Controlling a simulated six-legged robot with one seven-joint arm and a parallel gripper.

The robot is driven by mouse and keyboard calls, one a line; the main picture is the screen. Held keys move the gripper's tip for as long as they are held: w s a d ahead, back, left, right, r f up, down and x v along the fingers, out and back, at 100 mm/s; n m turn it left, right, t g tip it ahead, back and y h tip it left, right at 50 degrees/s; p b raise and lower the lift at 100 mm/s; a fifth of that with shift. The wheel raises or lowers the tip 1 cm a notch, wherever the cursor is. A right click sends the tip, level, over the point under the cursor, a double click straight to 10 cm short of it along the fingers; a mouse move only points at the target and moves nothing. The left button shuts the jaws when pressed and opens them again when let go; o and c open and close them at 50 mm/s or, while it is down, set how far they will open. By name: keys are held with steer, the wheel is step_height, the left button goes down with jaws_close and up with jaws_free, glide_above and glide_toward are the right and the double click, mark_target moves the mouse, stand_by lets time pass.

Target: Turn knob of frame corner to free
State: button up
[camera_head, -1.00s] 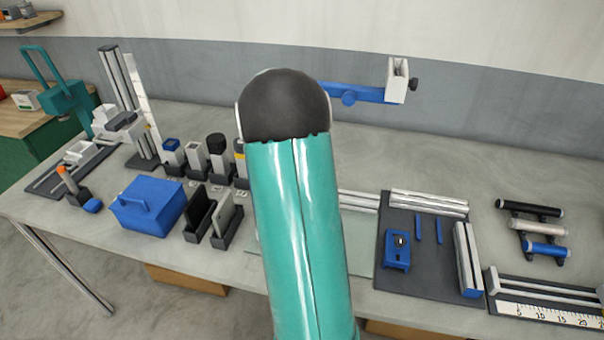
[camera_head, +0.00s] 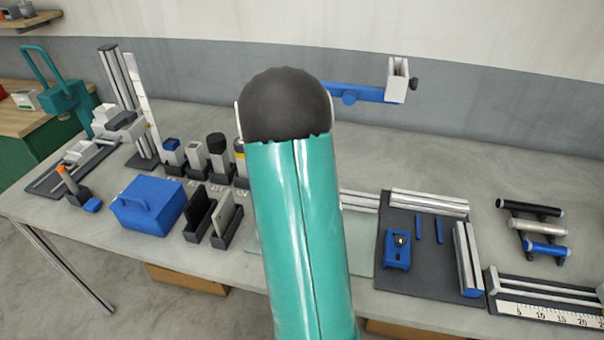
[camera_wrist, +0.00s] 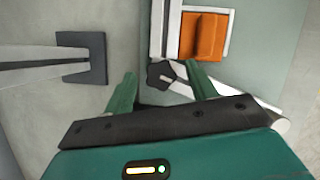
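In the wrist view, a dark lobed knob (camera_wrist: 160,75) with a pale bar mark on its face sits at the corner of a white frame (camera_wrist: 172,22). An orange block (camera_wrist: 203,36) lies inside that corner. My gripper (camera_wrist: 160,72) has two green fingers spread apart, one to the left of the knob and one to its right. The right finger is close to the knob; I cannot tell whether it touches. Nothing is held between the fingers. In the head view my teal arm hides the gripper and the knob.
In the wrist view, a grey bar stands in a dark square block (camera_wrist: 85,58) to the left. In the head view, a blue case (camera_head: 148,204) stands left of my arm. A dark mat (camera_head: 428,275) with rails and a blue clamp (camera_head: 397,250) lies right.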

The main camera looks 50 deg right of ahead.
steer(key=shift+w+r, duration=0.1)
steer(key=v, duration=1.3)
steer(key=shift+r, duration=0.25)
steer(key=shift+w+a, duration=0.1)
steer(key=s+a+r+m+t, duration=0.1)
steer(key=a+r+m+t, duration=0.15)
steer(key=a, duration=0.85)
steer(key=s+a+r+m+t, duration=0.1)
steer(key=s+a+r+t, duration=0.2)
steer(key=a, duration=0.8)
steer(key=s+a+f+m+t+y, duration=0.1)
steer(key=s+a, duration=0.3)
steer(key=a, duration=0.4)
steer(key=s+a+f+m+t+y, duration=0.1)
steer(key=s+a+m+t, duration=0.1)
steer(key=a, duration=0.5)
steer(key=s+m, duration=0.1)
steer(key=s, duration=0.1)
steer(key=shift+s+a+f+y, duration=0.2)
steer(key=shift+s+a+y, duration=0.1)
steer(key=shift+a+y, duration=0.1)
